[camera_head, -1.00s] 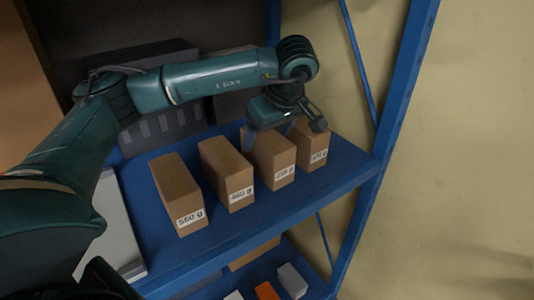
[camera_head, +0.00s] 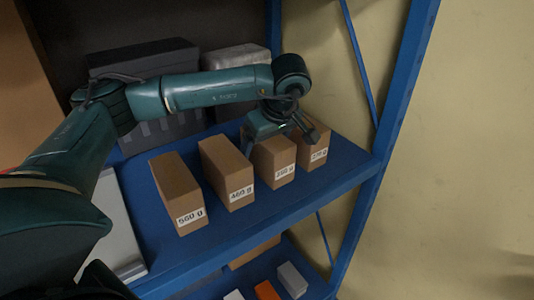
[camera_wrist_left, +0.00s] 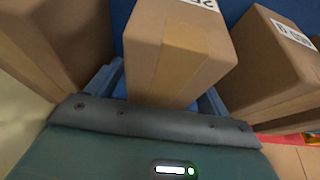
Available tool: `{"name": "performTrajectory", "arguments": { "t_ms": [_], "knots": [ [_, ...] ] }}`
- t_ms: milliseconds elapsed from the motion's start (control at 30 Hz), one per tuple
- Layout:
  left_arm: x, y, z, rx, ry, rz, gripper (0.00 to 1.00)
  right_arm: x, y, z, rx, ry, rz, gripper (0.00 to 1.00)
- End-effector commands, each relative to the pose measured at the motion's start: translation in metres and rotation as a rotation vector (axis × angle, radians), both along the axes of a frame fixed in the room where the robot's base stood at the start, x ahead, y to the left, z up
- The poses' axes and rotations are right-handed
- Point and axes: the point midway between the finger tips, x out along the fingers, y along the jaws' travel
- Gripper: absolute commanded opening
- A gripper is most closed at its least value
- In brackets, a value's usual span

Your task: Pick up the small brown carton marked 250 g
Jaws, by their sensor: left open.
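Several brown cartons stand in a row on a blue shelf (camera_head: 210,247). The third from the left, a small carton (camera_head: 275,163), has a blurred label that seems to read 250 g. My left gripper (camera_head: 280,142) is open above and around this carton's top, one finger on each side. In the left wrist view the carton (camera_wrist_left: 178,52) sits between the two open fingers (camera_wrist_left: 160,90), with part of a label starting with 2 at the top edge. I cannot tell whether the fingers touch it. My right gripper is not in view.
A 560 g carton (camera_head: 177,195) and a 460 g carton (camera_head: 227,172) stand to the left. Another small carton (camera_head: 313,153) stands close on the right, near the blue shelf post (camera_head: 388,130). Grey boxes (camera_head: 150,60) stand behind. Gaps between cartons are narrow.

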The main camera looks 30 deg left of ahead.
Motion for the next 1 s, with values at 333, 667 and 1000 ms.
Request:
{"name": "performTrajectory", "arguments": {
  "t_ms": [333, 667, 1000],
  "knots": [
    [0.0, -0.0002, -0.0002, 0.0, 0.0, 0.0, 0.73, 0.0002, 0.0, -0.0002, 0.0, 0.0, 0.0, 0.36],
    [0.0, -0.0002, -0.0001, 0.0, 0.0, 0.0, 0.46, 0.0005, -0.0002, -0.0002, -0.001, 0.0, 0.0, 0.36],
    [0.0003, -0.0001, 0.0005, -0.001, -0.002, 0.0, 0.25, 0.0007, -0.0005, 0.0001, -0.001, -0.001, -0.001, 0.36]
  ]
}}
